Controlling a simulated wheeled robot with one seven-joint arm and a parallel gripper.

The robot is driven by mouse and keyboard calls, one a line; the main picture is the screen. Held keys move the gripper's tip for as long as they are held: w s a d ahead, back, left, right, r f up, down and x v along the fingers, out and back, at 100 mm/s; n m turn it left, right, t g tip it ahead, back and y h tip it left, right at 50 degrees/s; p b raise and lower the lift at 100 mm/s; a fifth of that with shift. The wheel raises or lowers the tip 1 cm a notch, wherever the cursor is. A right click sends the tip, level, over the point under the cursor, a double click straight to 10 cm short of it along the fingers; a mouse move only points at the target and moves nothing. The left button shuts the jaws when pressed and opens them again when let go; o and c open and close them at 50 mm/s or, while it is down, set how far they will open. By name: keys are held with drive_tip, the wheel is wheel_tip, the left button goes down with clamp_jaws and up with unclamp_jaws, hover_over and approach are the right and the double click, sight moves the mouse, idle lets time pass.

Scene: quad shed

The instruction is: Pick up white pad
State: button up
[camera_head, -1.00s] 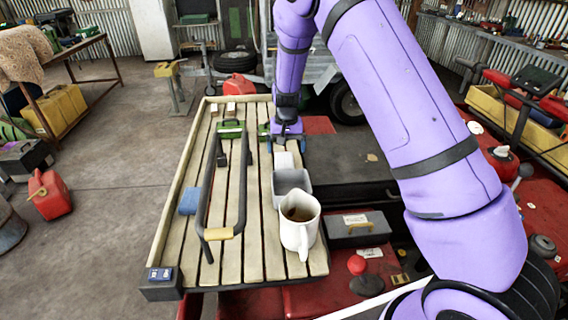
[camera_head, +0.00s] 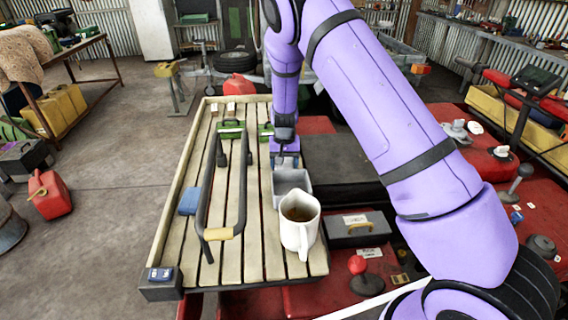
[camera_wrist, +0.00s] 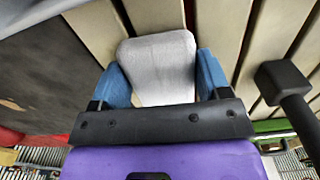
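The white pad (camera_wrist: 160,62) is pale and roughly rectangular with rounded corners. In the wrist view it lies between the two blue fingers of my gripper (camera_wrist: 165,78), one finger close along each side. The fingers are spread apart; whether they touch the pad's sides is hard to tell. In the head view my gripper (camera_head: 285,160) is low over the slatted wooden rack (camera_head: 233,262), just behind a grey bin.
The grey bin (camera_head: 291,182) stands close in front of my gripper, and a white jug (camera_head: 300,226) with brown liquid in front of that. A black bar handle (camera_head: 206,195) rises to the left. A blue block (camera_head: 189,201) lies further left.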

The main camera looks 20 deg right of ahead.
drive_tip(key=c, duration=0.4)
drive_tip(key=shift+o, duration=0.2)
wheel_tip(320, 180, up, 10)
